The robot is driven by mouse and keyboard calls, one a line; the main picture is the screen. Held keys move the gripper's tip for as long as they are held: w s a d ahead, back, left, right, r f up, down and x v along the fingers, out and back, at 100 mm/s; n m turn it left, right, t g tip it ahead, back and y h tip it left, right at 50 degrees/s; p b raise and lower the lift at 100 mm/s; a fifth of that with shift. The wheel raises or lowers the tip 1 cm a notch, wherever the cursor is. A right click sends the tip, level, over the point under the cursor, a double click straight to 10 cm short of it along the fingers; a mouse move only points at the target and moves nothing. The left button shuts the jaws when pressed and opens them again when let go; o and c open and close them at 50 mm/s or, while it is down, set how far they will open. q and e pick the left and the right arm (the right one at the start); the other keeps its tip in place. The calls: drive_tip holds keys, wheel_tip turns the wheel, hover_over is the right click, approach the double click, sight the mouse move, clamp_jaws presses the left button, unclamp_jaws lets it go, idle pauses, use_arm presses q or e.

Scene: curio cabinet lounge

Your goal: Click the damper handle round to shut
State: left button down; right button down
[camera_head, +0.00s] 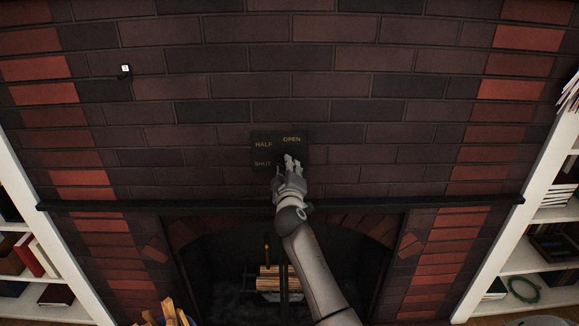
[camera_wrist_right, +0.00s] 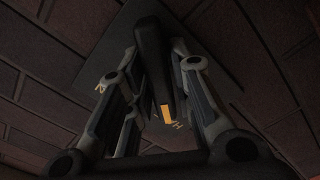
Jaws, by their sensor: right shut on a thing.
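The dark damper plate (camera_head: 268,154) is on the brick chimney front in the head view, lettered HALF, OPEN and SHUT. My right gripper (camera_head: 290,162) is up against the plate's lower right part and hides the handle there. In the right wrist view, the black damper handle (camera_wrist_right: 152,45) with a yellow tip mark (camera_wrist_right: 166,113) runs between the two fingers of my right gripper (camera_wrist_right: 155,65), which are shut on it. My left gripper is out of view.
A black mantel ledge (camera_head: 130,206) runs below the plate, over the fireplace opening with logs (camera_head: 280,278). A small white-faced item (camera_head: 125,69) is on the upper left wall. White shelves (camera_head: 545,215) stand at both sides. The wall around the plate is clear.

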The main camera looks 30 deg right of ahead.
drive_tip(key=n, duration=0.2)
drive_tip(key=shift+n+p, duration=0.3)
drive_tip(key=shift+n, duration=0.1)
drive_tip(key=shift+w+f+n+p, duration=0.15)
drive_tip(key=shift+n+p, duration=0.4)
drive_tip(key=shift+n, duration=1.55)
drive_tip(key=c, duration=1.6)
unclamp_jaws()
drive_tip(key=shift+o, duration=1.1)
drive_tip(key=shift+f, duration=0.25)
drive_tip(key=v, duration=1.2)
